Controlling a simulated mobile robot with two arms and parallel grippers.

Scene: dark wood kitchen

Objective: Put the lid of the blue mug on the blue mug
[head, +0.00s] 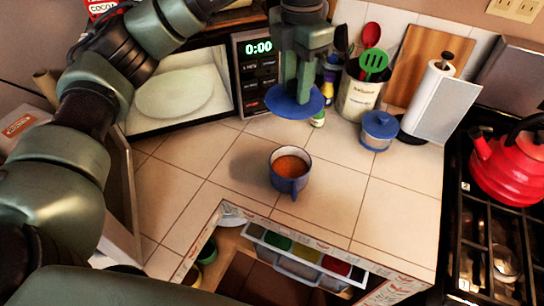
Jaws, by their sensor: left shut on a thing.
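The blue mug (289,181) stands upright on the tiled counter in the middle of the head view. It holds an orange-brown liquid, and its handle points toward the front. My left gripper (296,92) points down and is shut on the round blue lid (293,103). The lid is held in the air, higher in the picture than the mug and apart from it. The gripper's fingers hide part of the lid's top. The right gripper is not in view.
A microwave (180,90) with its door open stands at the back left. A utensil crock (357,97), a blue lidded jar (379,131) and a paper towel roll (437,100) stand right. A red kettle (510,165) sits on the stove. An open drawer (300,262) is in front. Counter around the mug is clear.

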